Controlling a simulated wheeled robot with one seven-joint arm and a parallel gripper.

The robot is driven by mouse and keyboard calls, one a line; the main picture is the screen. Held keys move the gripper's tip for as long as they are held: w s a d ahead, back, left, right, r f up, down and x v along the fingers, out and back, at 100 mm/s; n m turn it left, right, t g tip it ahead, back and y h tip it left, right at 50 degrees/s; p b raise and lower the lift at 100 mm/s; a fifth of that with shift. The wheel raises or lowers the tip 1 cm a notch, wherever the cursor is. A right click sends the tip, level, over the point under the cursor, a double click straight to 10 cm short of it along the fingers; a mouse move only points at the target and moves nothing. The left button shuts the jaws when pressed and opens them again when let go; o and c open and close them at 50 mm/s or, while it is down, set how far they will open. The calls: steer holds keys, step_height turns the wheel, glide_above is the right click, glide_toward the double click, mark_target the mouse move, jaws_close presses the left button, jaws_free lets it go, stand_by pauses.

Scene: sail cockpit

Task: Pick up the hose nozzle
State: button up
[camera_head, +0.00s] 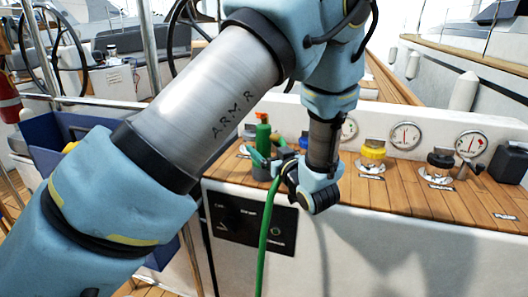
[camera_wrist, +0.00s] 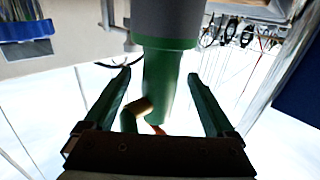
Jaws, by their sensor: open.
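The hose nozzle (camera_head: 263,133) is green with an orange tip and stands upright in a grey holder (camera_head: 261,173) on the wooden counter. In the wrist view the nozzle (camera_wrist: 166,80) lies between my two fingers, its lower end in the grey holder (camera_wrist: 168,18). My gripper (camera_head: 265,160) reaches in from the right at the nozzle's lower part. It is open, with a gap visible on each side of the nozzle in the wrist view. A green hose (camera_head: 265,245) hangs down the white counter front. My wrist hides part of the nozzle's surroundings in the head view.
Gauges (camera_head: 405,136) line the white panel behind the counter. Winches with yellow (camera_head: 372,157) and dark (camera_head: 439,163) tops stand to the right on the wooden counter (camera_head: 400,195). A blue bin (camera_head: 50,140) is at left. A black switch panel (camera_head: 235,222) is below.

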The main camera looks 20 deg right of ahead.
steer(key=shift+w, duration=0.7)
jaws_close()
stand_by(0.4)
